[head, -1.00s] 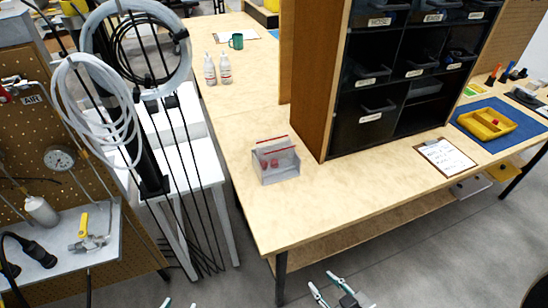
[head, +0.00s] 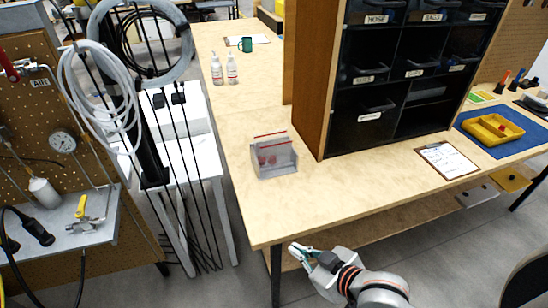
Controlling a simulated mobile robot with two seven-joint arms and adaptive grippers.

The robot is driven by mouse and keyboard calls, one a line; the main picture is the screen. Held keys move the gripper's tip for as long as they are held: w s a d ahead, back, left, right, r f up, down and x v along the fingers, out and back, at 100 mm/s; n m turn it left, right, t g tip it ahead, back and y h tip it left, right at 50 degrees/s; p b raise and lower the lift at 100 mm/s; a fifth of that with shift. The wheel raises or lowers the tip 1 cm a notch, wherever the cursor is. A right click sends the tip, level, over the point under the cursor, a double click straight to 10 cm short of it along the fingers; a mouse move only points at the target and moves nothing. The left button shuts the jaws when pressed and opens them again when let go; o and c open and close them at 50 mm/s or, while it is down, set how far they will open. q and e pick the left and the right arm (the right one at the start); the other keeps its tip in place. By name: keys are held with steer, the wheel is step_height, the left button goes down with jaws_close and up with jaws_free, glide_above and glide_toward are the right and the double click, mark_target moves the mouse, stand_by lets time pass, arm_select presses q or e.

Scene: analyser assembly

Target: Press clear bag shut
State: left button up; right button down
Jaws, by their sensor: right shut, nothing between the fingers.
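The clear bag (head: 272,153) has a red strip along its top edge and small red items inside. It stands upright in a small grey holder (head: 277,170) on the wooden bench, left of the dark bin cabinet. My right gripper (head: 292,248) is shut and empty at the front edge of the bench, below and in front of the holder, apart from the bag. My left gripper is not in view. Whether the bag's red strip is sealed cannot be told at this size.
The bin cabinet (head: 395,100) stands right of the holder. A clipboard (head: 446,159) and a yellow tray (head: 492,129) on a blue mat lie farther right. Two white bottles (head: 217,70) and a green mug (head: 245,44) stand at the back. Hoses and cables hang left. The bench around the holder is clear.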

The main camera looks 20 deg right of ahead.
mark_target(277, 144)
steer(key=w+a+r+m+t+y, duration=0.5)
steer(key=a+r+m+y, duration=0.3)
steer(key=r, duration=0.4)
steer(key=w+d+f+m+t+h, duration=0.1)
steer(key=w+d+m+h, duration=0.1)
steer(key=m, duration=0.3)
steer(key=w+d+f+m+t+h, duration=0.1)
steer(key=w+d+m+h, duration=0.1)
steer(key=d+m+h, duration=0.3)
steer(key=w+d+f+m+t+h, duration=0.1)
steer(key=w+d+m+t+h, duration=0.1)
steer(key=d+m+h, duration=0.2)
steer(key=shift+w+m, duration=0.4)
steer(key=shift+m, duration=0.4)
steer(key=shift+w+d+f, duration=0.1)
steer(key=shift+w, duration=0.45)
steer(key=w, duration=0.4)
steer(key=w+r, duration=0.1)
steer(key=w, duration=0.3)
steer(key=w+r, duration=0.1)
steer(key=w, duration=0.3)
steer(key=shift+w+a, duration=0.25)
steer(key=shift+a, duration=0.05)
steer(key=shift+w, duration=0.1)
steer(key=shift+r, duration=0.1)
